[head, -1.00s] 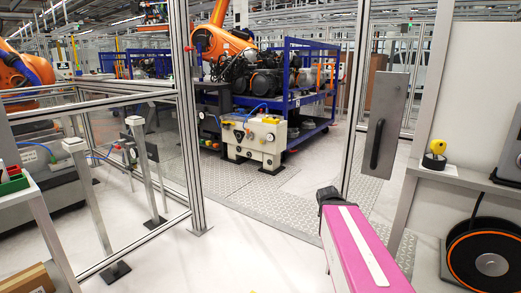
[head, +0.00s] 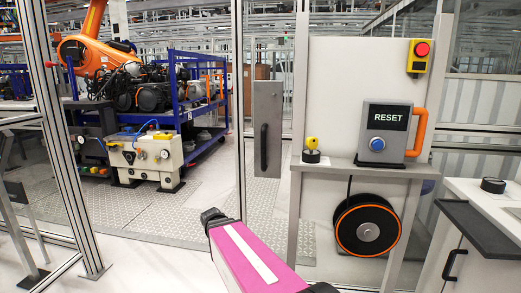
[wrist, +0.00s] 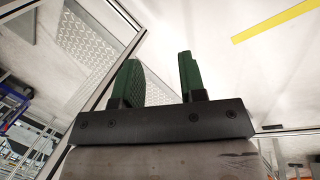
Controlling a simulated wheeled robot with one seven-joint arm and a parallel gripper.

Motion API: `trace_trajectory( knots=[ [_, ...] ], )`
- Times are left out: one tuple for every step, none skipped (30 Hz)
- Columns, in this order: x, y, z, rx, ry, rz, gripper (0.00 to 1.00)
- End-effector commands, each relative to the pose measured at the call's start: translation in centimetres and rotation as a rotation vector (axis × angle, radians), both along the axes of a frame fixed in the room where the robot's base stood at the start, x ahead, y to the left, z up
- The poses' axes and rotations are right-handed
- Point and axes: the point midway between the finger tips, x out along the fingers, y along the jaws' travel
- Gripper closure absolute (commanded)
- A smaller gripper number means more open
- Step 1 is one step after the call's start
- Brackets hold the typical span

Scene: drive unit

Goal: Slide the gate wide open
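The gate (head: 240,110) is a clear panel in a slim metal frame, right of centre in the head view. A grey plate (head: 267,105) with a black vertical handle (head: 264,147) is on its right part. To the left of the gate's upright there is a wide gap up to the fence post (head: 62,130). My gripper shows in the wrist view (wrist: 159,62), with two green fingers apart and nothing between them. The head view shows my pink arm low at centre, but I cannot make out the fingers there. The handle is not seen clearly in the wrist view.
Right of the gate stand a white panel with a RESET box (head: 386,133), a red button (head: 421,50), a shelf with a yellow knob (head: 311,143), and a hose reel (head: 367,226). A counter (head: 490,230) is at far right. A machine block (head: 145,157) stands beyond the gap.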

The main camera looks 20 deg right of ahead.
Motion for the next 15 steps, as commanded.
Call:
trace_trajectory(
  knots=[
    [2.0,-1.4,1.4,-0.080,0.016,0.085,0.62],
    [2.8,-2.3,2.4,-0.132,0.033,0.139,0.62],
    [3.9,-3.4,3.7,-0.201,0.058,0.210,0.62],
    [4.7,-4.3,4.9,-0.257,0.082,0.263,0.62],
    [5.5,-5.2,6.1,-0.311,0.109,0.314,0.62],
    [6.7,-6.4,7.9,-0.388,0.149,0.380,0.62],
    [7.5,-7.2,9.2,-0.445,0.184,0.427,0.62],
    [8.2,-8.0,10.7,-0.501,0.222,0.471,0.62],
    [9.2,-9.1,12.8,-0.576,0.277,0.525,0.62],
    [9.9,-9.8,14.4,-0.629,0.322,0.562,0.62],
    [10.6,-10.5,16.0,-0.684,0.370,0.596,0.62],
    [11.5,-11.4,18.3,-0.752,0.439,0.634,0.62],
    [12.1,-12.0,20.1,-0.801,0.492,0.661,0.62],
    [12.6,-12.5,21.8,-0.847,0.547,0.682,0.62],
    [13.2,-13.2,24.1,-0.903,0.621,0.705,0.62]
  ],
)
